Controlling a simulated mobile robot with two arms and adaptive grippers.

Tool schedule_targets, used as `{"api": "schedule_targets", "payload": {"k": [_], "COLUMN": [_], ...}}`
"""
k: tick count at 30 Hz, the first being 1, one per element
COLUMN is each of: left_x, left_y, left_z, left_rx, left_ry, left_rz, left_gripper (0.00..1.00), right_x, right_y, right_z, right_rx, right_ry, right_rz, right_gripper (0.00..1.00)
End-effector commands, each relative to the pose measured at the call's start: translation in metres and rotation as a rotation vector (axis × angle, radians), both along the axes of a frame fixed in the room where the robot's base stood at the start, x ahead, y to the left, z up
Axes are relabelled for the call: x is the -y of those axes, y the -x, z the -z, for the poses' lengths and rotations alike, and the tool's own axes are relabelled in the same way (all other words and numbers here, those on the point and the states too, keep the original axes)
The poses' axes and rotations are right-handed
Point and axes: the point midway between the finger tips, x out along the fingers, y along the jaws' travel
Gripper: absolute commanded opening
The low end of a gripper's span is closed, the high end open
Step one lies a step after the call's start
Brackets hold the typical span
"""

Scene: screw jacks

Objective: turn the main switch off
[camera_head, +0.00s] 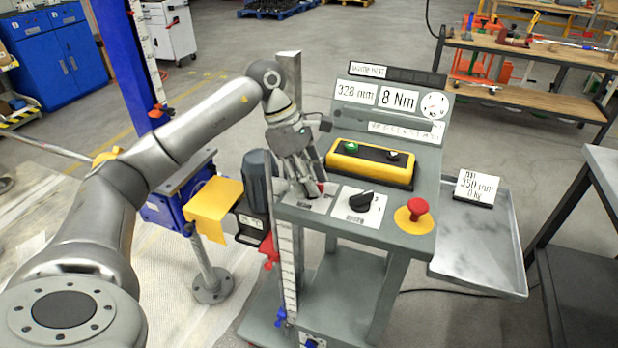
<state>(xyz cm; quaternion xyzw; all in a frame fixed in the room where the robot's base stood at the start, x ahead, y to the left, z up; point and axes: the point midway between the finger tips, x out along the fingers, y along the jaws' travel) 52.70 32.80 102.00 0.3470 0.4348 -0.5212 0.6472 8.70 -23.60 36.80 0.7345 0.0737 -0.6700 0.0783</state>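A grey control console (412,240) stands in the middle. My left gripper (313,190) points down at the left end of its sloped panel. A small red part, perhaps a switch handle, shows right by the fingertips on a white plate (318,206); the fingers largely hide it. I cannot tell if they touch it or hold it. To the right is a black rotary knob (361,201) on a white label plate. I cannot read which control is marked as the main switch. My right gripper is not in view.
A red mushroom button (416,207) on a yellow disc is at the panel's right. A yellow box (370,164) with a green button lies behind. Displays read 328 mm and 8 Nm. A dark motor (258,180) stands close left of the gripper; a metal tray (482,246) is right.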

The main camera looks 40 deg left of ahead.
Motion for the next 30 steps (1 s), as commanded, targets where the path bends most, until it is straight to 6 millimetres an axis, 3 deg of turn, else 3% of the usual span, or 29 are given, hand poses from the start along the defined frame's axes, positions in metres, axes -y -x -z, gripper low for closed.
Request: {"api": "schedule_targets", "payload": {"k": [7,21,30], "left_x": [-0.007,-0.04,-0.044], "left_y": [0.0,0.007,0.009], "left_z": [-0.017,-0.1,-0.111], "left_rx": [0.005,0.002,-0.001], "left_ry": [0.0,0.0,0.0], "left_rz": [-0.004,0.0,0.001], "left_gripper": [0.34,0.34,0.34], "right_x": [-0.001,0.0,0.0], "right_y": [0.0,0.0,0.0], "right_z": [0.0,0.0,0.0], "right_rx": [0.0,0.0,0.0], "right_ry": [-0.001,0.0,0.0], "right_rz": [0.0,0.0,0.0], "right_gripper": [0.4,0.4,0.4]}}
